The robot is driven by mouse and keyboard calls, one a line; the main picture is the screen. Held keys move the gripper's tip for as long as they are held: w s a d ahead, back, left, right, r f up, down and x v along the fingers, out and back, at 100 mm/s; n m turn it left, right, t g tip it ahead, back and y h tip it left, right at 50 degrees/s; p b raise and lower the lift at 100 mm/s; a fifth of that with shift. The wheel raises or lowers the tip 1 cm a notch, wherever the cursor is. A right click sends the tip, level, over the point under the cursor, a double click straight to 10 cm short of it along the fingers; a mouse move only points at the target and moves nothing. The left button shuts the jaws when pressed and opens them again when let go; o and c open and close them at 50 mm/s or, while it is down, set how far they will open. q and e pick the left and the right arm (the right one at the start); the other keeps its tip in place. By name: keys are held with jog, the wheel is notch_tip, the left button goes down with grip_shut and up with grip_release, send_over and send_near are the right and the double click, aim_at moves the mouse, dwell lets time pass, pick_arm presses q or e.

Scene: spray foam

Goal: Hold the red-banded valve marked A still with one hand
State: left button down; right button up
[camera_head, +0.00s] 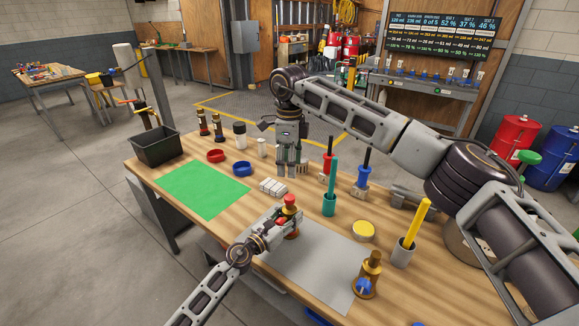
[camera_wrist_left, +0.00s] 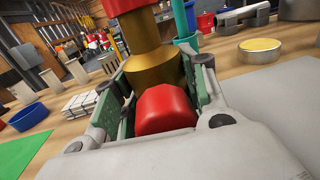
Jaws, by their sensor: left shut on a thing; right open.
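The red-banded valve (camera_head: 289,201) stands upright at the back-left edge of the grey mat (camera_head: 308,262). The left wrist view shows its brass body (camera_wrist_left: 153,66) with a red band on top and a red knob (camera_wrist_left: 165,110) facing the camera. My left gripper (camera_head: 287,224) is shut around the brass body, one finger on each side. No letter A is readable on it. My right gripper (camera_head: 291,162) is open and empty, pointing down above the table behind the valve.
A brass valve with a blue knob (camera_head: 367,276) stands at the mat's front right. A white block stack (camera_head: 272,188), a teal tool holder (camera_head: 329,204) and a yellow-topped tin (camera_head: 363,231) stand nearby. A green mat (camera_head: 203,190) lies clear at the left.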

pick_arm(q)
jog(key=c, duration=0.7)
grip_release()
jog(key=shift+s+a, duration=0.1)
jog(key=shift+v, duration=5.85)
jog(key=shift+a, duration=0.1)
